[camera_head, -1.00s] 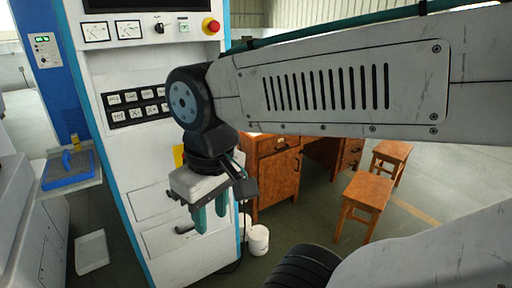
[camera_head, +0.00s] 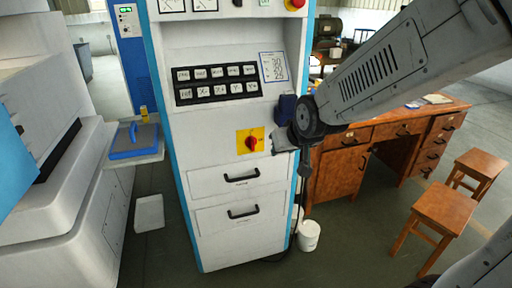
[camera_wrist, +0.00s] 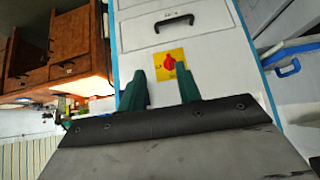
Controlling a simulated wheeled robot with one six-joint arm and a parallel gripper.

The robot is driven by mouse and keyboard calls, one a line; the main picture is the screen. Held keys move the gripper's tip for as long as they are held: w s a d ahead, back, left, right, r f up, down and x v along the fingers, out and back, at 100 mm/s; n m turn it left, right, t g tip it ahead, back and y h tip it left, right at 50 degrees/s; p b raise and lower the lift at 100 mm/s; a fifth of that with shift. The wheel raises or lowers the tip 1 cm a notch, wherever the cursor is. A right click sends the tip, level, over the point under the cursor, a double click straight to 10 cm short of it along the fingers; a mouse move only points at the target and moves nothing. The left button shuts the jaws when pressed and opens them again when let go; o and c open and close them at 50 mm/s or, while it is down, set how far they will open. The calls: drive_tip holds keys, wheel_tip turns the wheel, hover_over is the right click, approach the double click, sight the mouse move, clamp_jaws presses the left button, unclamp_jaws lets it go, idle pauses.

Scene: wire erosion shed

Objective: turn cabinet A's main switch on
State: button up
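The main switch is a red rotary knob (camera_head: 251,142) on a yellow plate (camera_head: 243,149), on the white front of the cabinet (camera_head: 215,132) above two drawers. No cabinet letter can be read. In the wrist view the red knob (camera_wrist: 169,64) shows ahead, beyond and between the fingertips. My gripper (camera_wrist: 161,85) has its two green fingers apart with nothing between them. In the head view my gripper (camera_head: 280,142) is to the right of the switch, seen partly side-on. It appears apart from the knob.
Below the switch are two drawers with black handles (camera_head: 242,177). A button panel (camera_head: 217,82) is above. A wooden desk (camera_head: 338,178), stools (camera_head: 443,220) and a white bucket (camera_head: 309,236) stand to the right. A blue tray (camera_head: 134,141) is at left.

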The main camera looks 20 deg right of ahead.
drive_tip(key=w+f+t, duration=0.4)
drive_tip(key=w+f, duration=0.2)
drive_tip(key=w, duration=0.5)
drive_tip(key=t, duration=0.6)
approach(253, 145)
drive_tip(key=w, duration=0.8)
drive_tip(key=shift+w+r, duration=0.15)
drive_tip(key=shift+w, duration=0.2)
clamp_jaws()
